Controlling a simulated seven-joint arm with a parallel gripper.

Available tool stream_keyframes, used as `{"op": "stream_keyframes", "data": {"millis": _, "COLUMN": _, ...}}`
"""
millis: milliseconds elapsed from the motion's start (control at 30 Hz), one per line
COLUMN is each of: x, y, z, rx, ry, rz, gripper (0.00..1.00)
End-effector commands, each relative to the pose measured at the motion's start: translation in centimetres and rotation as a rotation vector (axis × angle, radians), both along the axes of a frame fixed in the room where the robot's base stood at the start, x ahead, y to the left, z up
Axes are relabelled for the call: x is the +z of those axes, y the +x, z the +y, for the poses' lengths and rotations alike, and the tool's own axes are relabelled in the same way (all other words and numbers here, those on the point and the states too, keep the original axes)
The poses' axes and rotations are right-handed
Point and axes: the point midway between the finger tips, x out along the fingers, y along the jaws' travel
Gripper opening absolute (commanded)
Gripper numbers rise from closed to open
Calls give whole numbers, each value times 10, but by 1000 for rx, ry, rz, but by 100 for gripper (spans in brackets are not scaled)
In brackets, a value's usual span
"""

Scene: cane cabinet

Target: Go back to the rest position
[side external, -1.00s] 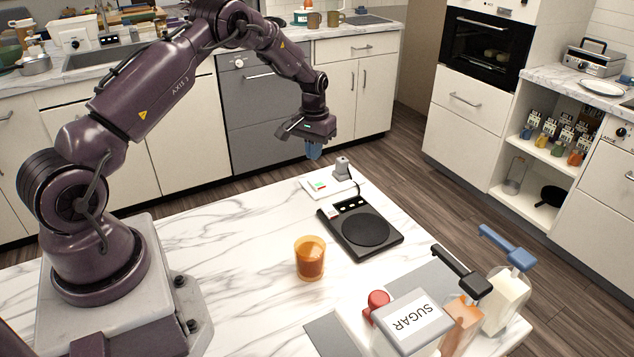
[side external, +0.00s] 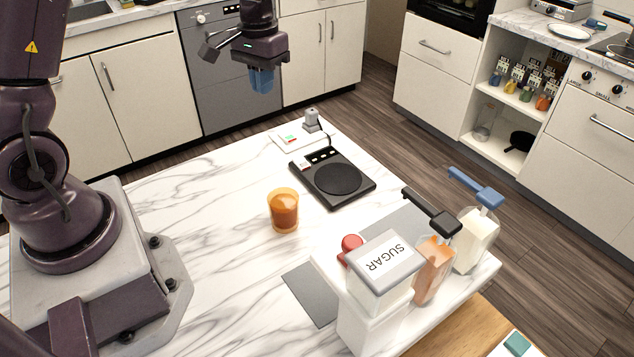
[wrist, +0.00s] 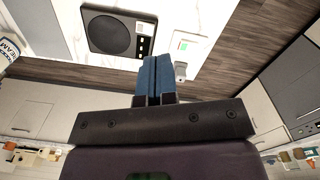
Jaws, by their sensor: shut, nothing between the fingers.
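My gripper (side external: 262,80) hangs in the air above the far end of the marble counter in the side external view, with its blue fingers pointing down. In the wrist view its blue fingers (wrist: 153,75) lie against each other with nothing between them. It touches nothing. My arm is raised, and part of it is cut off by the top of the side external view.
A black scale (side external: 333,178) and an orange glass (side external: 284,210) stand on the marble counter (side external: 220,215). A sugar container (side external: 385,265), a red-topped item (side external: 351,244) and two handled bottles stand at the front right. The counter's left middle is clear.

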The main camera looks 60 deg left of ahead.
Motion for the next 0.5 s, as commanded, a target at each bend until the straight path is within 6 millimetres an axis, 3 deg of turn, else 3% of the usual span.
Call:
{"op": "stream_keyframes", "data": {"millis": 33, "x": 21, "y": -12, "z": -15, "rx": -29, "ry": 8, "rz": -27, "gripper": 0}}
{"op": "stream_keyframes", "data": {"millis": 200, "x": 66, "y": -56, "z": -55, "rx": -113, "ry": 31, "rz": -107, "gripper": 0}}
{"op": "stream_keyframes", "data": {"millis": 500, "x": 110, "y": -138, "z": -109, "rx": -265, "ry": 77, "rz": -293, "gripper": 0}}
